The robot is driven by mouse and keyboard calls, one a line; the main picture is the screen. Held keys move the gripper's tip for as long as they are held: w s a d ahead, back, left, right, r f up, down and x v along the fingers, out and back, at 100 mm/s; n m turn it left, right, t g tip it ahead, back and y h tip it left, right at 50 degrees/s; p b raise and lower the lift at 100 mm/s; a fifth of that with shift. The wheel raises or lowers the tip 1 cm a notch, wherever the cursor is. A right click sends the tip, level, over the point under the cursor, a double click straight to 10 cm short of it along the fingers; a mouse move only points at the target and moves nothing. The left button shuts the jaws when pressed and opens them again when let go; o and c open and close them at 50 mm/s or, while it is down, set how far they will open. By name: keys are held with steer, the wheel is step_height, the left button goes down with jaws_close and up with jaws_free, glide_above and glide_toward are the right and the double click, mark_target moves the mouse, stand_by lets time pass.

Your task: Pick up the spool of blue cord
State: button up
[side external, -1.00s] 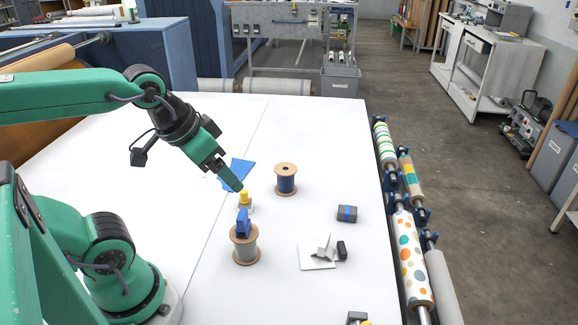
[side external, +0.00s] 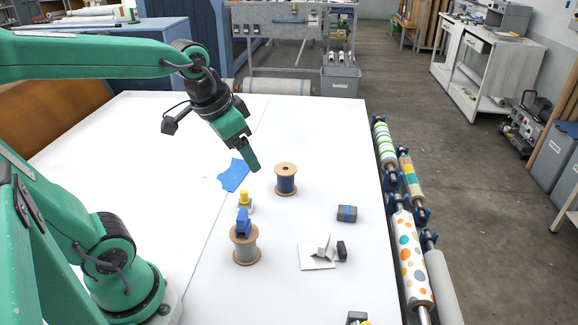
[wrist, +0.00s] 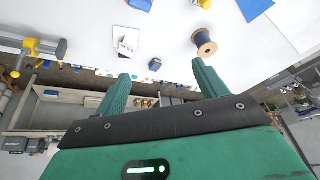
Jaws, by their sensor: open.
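The spool of blue cord (side external: 286,181) stands upright on the white table, with tan wooden end discs and dark blue cord between them. It also shows in the wrist view (wrist: 205,43), just above the tip of the right-hand finger in the picture. My gripper (side external: 256,168) is above the table, to the left of the spool and a little higher, apart from it. In the wrist view its two green fingers (wrist: 161,73) are spread apart with nothing between them.
A yellow-capped bottle (side external: 245,203), a blue sheet (side external: 235,175), a grey block with a blue band (side external: 347,213) and a white card (side external: 316,254) lie around. Patterned rolls (side external: 411,255) line the right edge.

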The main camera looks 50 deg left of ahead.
steer(key=w+a+m+g, duration=0.1)
steer(key=w+a, duration=0.1)
steer(key=w, duration=0.4)
steer(key=m+g, duration=0.3)
glide_above(285, 169)
step_height(285, 169, down, 15)
steer(key=shift+f, duration=0.2)
steer(key=shift+w+f, duration=0.15)
steer(key=shift+f, duration=0.1)
steer(key=shift+f, duration=0.1)
steer(key=shift+f, duration=1.2)
steer(key=shift+f, duration=0.1)
steer(key=shift+f, duration=2.45)
